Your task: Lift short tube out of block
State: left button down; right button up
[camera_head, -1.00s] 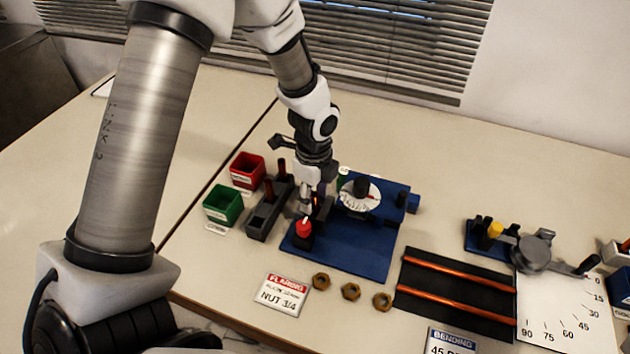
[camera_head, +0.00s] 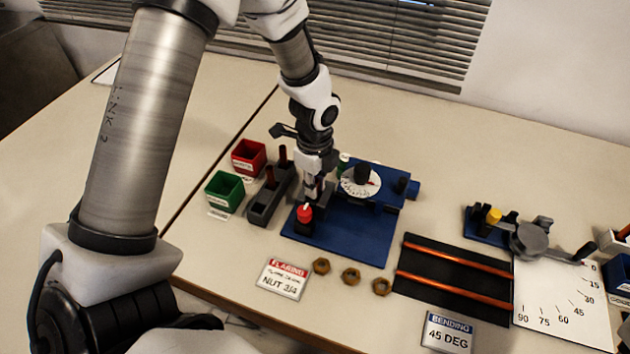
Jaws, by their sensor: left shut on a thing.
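My left gripper (camera_head: 314,194) points down over the blue flaring rig (camera_head: 345,239), just behind and right of its red knob (camera_head: 304,213). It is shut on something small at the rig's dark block. This appears to be the short tube, but the fingers hide both the tube and most of the block. I cannot tell whether the tube is still seated in the block. My right gripper is not in view.
A grey holder (camera_head: 263,209) with two brown tubes stands left of the rig, beside red (camera_head: 248,157) and green (camera_head: 224,191) bins. Several brass nuts (camera_head: 351,277) lie in front. A black mat (camera_head: 425,292) with two copper tubes lies right.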

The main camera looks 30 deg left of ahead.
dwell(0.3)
pick_arm(q)
jog(key=c, duration=1)
grip_release()
notch_tip(320, 180, up, 12)
jog(key=shift+f, duration=0.1)
